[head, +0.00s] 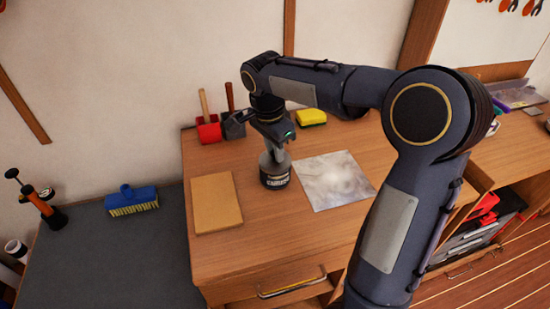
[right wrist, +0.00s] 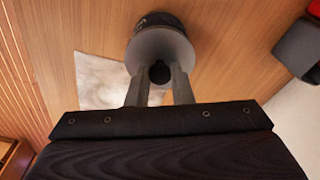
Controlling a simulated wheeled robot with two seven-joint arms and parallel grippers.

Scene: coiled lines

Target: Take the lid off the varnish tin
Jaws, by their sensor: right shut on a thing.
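The varnish tin (head: 275,182) is a small dark tin with a pale label band, upright on the wooden bench. Its lid (head: 271,162) is a grey disc. In the right wrist view the lid (right wrist: 160,45) faces me, with a dark knob (right wrist: 160,73) at its middle, and hides most of the tin (right wrist: 160,18). My right gripper (head: 272,150) points down above the tin, and its two fingers are closed on the lid's knob. I cannot tell whether there is a gap between lid and tin. My left gripper is out of view.
A marbled grey sheet (head: 335,181) lies right of the tin and a tan board (head: 216,203) lies left. Behind stand a red-headed tool (head: 209,130), a dark grey one (head: 233,125) and a yellow sponge (head: 312,117). A blue brush (head: 132,200) lies on the dark surface at left.

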